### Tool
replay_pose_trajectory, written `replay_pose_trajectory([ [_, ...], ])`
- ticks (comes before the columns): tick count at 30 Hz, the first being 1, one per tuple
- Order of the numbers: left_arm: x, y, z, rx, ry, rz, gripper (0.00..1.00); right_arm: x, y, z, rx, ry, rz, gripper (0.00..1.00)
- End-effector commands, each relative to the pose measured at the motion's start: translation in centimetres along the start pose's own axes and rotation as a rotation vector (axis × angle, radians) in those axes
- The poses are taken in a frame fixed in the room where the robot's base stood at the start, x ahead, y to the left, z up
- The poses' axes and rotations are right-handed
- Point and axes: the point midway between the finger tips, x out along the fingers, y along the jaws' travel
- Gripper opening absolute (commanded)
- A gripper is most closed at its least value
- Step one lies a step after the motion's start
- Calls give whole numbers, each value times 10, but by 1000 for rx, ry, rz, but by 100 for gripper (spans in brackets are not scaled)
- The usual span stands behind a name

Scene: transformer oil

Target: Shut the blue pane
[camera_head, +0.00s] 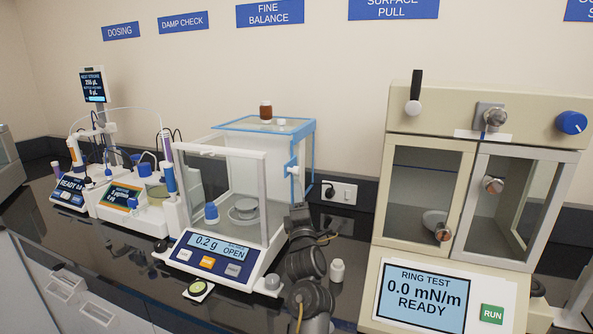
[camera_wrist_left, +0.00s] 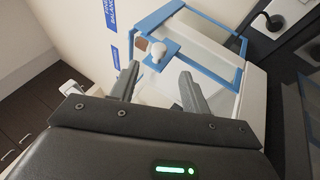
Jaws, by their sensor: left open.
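The fine balance (camera_head: 232,258) has a clear glass chamber, and its display reads 0.2 g OPEN. The blue-framed pane (camera_head: 313,160) stands at the chamber's right side, toward the back, leaving the front part of that side open. A white knob (camera_head: 291,171) sits on the pane's blue handle plate. My left gripper (camera_head: 298,207) is open just in front of and below the knob. In the left wrist view the knob (camera_wrist_left: 155,59) appears between and just beyond the open fingertips (camera_wrist_left: 159,74), with no clear contact. My right gripper is not in view.
A small white bottle (camera_head: 337,271) stands right of my left arm. The ring test cabinet (camera_head: 425,190) stands further right; dosing equipment (camera_head: 125,195) is at left.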

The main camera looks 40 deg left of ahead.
Motion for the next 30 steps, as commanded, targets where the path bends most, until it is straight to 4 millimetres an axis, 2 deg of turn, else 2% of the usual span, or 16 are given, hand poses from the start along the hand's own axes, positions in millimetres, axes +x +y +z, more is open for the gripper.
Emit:
replay_pose_trajectory([
  [5,25,4,0,2,1,3,47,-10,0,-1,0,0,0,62],
  [12,71,5,0,3,0,4,47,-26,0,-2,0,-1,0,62],
  [18,97,3,0,1,0,3,47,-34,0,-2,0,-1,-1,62],
  [24,106,2,0,1,0,4,47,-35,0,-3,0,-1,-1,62],
  [30,106,2,0,0,0,3,47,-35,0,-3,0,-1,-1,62],
])
